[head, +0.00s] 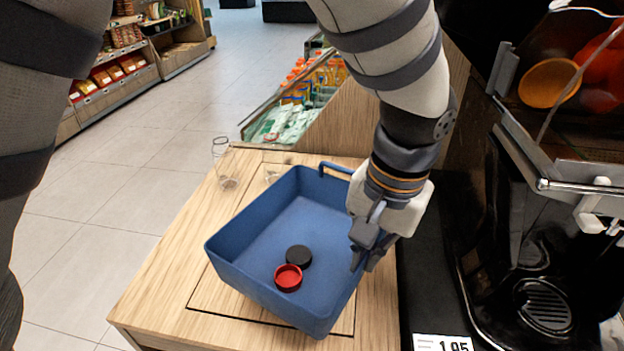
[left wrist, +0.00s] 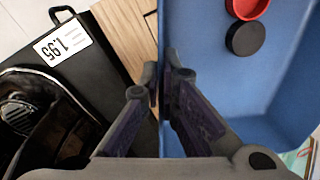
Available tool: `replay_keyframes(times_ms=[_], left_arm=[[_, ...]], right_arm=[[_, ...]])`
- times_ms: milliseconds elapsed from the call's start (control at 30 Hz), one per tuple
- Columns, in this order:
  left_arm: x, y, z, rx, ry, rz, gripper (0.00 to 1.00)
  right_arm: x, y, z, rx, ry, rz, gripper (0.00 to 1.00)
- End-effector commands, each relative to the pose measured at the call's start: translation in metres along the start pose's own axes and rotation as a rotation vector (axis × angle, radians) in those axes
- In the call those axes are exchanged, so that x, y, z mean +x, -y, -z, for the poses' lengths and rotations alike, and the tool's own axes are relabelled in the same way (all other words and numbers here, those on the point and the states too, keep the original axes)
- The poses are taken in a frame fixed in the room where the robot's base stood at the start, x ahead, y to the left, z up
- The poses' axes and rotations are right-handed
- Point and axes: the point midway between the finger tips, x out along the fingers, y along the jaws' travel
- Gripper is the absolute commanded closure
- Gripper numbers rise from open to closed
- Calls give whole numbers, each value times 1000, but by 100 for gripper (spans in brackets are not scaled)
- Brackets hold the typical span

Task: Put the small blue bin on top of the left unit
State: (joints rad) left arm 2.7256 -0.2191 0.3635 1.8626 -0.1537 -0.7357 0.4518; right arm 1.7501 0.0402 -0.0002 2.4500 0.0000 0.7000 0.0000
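The small blue bin (head: 255,235) is over the wooden top of the left unit (head: 150,300), with its near corner toward me. I cannot tell whether its whole base rests on the top. A red cap (head: 288,278) and a black cap (head: 299,256) lie inside it. My left gripper (head: 365,262) is at the bin's right wall. In the left wrist view, its fingers (left wrist: 160,80) are close together, one on each side of the blue wall, and appear shut on it. My right gripper is not in view.
A clear glass (head: 226,165) and another clear vessel (head: 272,173) stand behind the bin. The black juicer (head: 540,250) is close on the right, with a price tag (head: 443,343) in front. Bottle shelves are behind; open floor lies left.

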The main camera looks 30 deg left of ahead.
Motion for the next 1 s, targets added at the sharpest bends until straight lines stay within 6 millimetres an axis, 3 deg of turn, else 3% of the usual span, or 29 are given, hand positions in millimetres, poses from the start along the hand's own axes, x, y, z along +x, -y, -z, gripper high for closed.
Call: replay_keyframes(times_ms=[300,500,733,867,1000], left_arm=[[38,68,-3,-5,3,-3,100],[82,94,-4,-1,6,-2,100],[108,110,-6,0,8,-1,100],[129,106,-5,1,7,-1,100],[132,106,-4,0,0,-1,100]], right_arm=[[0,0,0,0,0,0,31],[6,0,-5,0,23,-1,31],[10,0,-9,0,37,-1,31],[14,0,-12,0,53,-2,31],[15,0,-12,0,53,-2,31]])
